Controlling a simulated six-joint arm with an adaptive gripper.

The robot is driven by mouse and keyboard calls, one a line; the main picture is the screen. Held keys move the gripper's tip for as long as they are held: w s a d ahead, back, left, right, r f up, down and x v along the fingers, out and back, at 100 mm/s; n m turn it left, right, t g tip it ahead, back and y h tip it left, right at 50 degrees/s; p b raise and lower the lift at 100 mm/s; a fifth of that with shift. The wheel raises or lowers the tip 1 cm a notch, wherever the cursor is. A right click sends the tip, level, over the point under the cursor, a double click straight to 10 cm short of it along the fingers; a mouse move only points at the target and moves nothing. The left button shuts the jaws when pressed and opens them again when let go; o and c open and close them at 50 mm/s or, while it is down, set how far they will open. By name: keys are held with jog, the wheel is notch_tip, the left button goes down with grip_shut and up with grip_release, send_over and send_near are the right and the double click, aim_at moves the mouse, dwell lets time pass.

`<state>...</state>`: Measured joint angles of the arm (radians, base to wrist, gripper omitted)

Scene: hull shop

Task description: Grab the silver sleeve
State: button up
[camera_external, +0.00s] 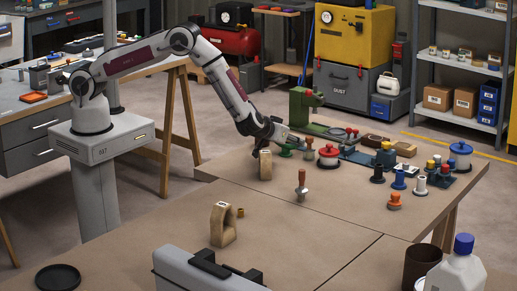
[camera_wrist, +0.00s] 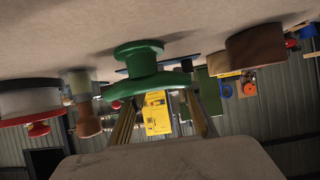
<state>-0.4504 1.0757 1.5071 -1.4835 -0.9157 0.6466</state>
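I cannot single out a silver sleeve with certainty. A pale grey-white spool-shaped piece (camera_external: 420,185) stands at the right of the bench in the external view. A small upright piece with a greyish foot and reddish top (camera_external: 302,187) stands alone nearer the front. My gripper (camera_external: 283,136) is low over the far left part of the bench, close to a small green flanged piece (camera_external: 286,151). A green flanged piece (camera_wrist: 138,75) fills the middle of the upside-down wrist view.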

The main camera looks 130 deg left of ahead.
jog(key=shift+x, duration=0.8)
grip_shut()
